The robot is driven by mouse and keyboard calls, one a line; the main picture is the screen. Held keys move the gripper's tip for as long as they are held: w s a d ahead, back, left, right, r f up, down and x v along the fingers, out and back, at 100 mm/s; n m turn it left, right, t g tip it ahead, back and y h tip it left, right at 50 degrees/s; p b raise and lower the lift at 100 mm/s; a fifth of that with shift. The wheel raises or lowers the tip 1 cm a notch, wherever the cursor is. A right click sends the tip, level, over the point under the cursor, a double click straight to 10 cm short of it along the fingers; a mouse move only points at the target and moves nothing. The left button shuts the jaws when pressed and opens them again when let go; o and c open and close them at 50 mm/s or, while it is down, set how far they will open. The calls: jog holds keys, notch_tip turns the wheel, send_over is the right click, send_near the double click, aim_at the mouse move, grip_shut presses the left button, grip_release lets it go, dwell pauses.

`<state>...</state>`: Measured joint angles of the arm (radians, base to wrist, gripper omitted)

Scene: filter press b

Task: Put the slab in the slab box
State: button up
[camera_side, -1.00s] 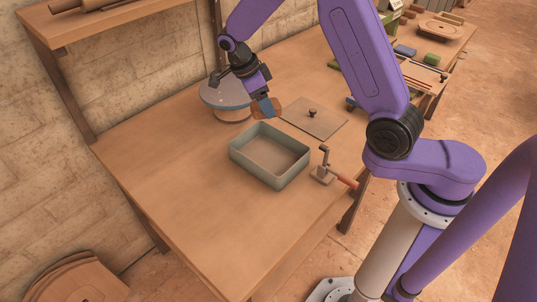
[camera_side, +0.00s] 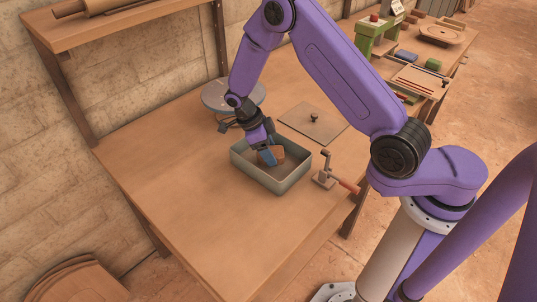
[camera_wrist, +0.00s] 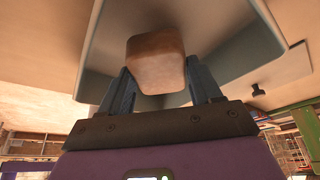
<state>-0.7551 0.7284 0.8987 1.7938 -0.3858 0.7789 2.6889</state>
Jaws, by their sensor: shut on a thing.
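The slab (camera_side: 277,152) is a small brown block with rounded edges. It also shows in the wrist view (camera_wrist: 157,62), between the two blue fingers. My gripper (camera_side: 267,156) is shut on it, and in the wrist view the fingers (camera_wrist: 157,88) lie on its left and right sides. The slab box (camera_side: 284,188) is an open grey-green rectangular box on the table. The slab and fingertips are inside the box's outline in the side view, at or below rim height. I cannot tell whether the slab touches the floor of the box.
A flat lid with a knob (camera_side: 314,121) lies behind the box. A toggle clamp with a red handle (camera_side: 336,177) stands close to the box's right. A round grey turntable (camera_side: 233,93) is at the back left. The table's front (camera_side: 215,225) is clear.

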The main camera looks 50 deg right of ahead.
jog(key=shift+f, duration=1.05)
jog(key=shift+f, duration=0.15)
jog(key=o, duration=1.4)
jog(key=shift+c, duration=0.2)
